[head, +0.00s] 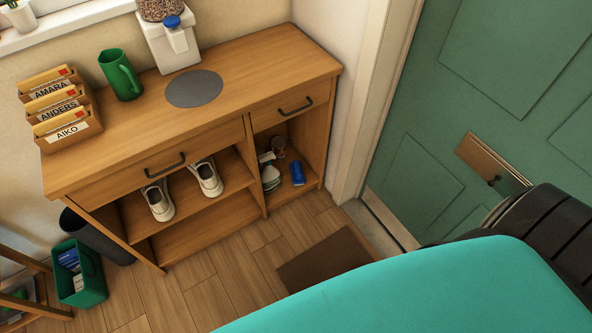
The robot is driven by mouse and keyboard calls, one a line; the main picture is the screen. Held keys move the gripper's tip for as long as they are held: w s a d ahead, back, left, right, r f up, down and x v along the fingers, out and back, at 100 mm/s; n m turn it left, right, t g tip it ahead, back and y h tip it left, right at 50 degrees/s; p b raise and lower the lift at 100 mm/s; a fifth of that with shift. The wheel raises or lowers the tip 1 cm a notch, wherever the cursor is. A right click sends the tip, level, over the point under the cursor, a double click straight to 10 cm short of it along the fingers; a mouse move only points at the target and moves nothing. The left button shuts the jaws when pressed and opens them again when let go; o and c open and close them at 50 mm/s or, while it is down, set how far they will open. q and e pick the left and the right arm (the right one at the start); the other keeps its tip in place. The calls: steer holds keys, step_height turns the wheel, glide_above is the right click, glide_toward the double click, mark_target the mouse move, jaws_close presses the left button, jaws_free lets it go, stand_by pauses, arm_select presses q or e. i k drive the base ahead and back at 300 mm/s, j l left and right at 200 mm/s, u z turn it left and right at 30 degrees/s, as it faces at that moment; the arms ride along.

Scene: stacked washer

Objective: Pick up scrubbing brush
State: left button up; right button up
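I cannot clearly make out a scrubbing brush. In the right lower compartment of the wooden cabinet (215,110) there is a small blue item (298,174). A white and greyish item (270,178) lies to its left, and a small brownish round item (278,147) is behind them. These are too small to tell whether one is the brush. Neither gripper shows in the head view.
The cabinet top holds labelled card boxes (67,119), a green mug (120,74), a white dispenser (170,45) and a grey round mat (194,88). White shoes (206,178) stand on its shelf. A green bin (80,274), brown doormat (325,262) and green door (480,85) are nearby.

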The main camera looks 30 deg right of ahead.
mark_target(298, 176)
steer(key=i+j, duration=0.15)
steer(key=i, duration=0.25)
steer(key=i+z, duration=0.15)
steer(key=z, duration=0.3)
steer(key=i+j+z, duration=0.15)
steer(key=z, duration=0.3)
steer(key=i+j+z, duration=0.15)
steer(key=z, duration=0.25)
steer(key=j, duration=0.05)
